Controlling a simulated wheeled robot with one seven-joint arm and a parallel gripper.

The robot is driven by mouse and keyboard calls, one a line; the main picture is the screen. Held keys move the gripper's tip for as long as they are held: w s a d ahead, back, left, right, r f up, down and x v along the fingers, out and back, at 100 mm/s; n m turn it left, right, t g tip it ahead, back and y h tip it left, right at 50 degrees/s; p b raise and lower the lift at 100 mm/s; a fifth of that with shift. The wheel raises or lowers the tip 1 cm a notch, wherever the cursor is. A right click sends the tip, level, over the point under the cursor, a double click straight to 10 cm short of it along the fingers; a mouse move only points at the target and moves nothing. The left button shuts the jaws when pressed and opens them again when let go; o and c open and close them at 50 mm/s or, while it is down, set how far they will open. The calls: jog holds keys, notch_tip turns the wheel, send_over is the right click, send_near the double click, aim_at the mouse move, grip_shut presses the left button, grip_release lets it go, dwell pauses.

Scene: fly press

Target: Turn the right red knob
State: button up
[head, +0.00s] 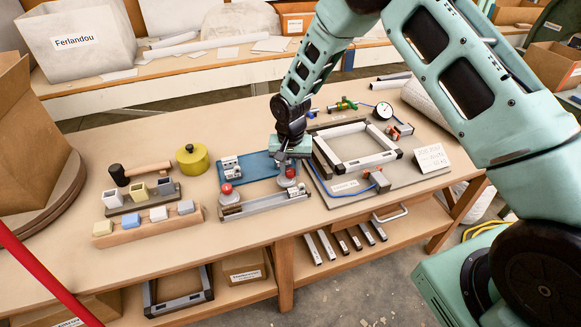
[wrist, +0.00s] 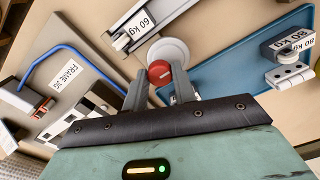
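The right red knob (head: 290,172) sits on a round pale base, near the right end of a metal rail on the table. In the wrist view this knob (wrist: 159,72) shows between and just beyond my fingertips. My gripper (head: 286,161) is directly above it, pointing down. Its two fingers (wrist: 160,84) stand apart, one on each side of the knob in the picture; whether they touch it is not clear. The left red knob (head: 226,188) sits on a similar base to the left, clear of my gripper.
A blue plate (head: 259,166) with small weighted blocks lies behind the knobs. A rectangular frame on a jig board (head: 327,190) is close on the right. A block rack (head: 150,224) and a yellow-green round tin (head: 192,161) stand left. Bare table lies front left.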

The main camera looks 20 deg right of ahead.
jog(key=shift+n, duration=0.4)
jog(key=n, duration=0.4)
jog(key=shift+b, duration=0.4)
jog(key=n, duration=1.3)
jog(key=o, duration=1)
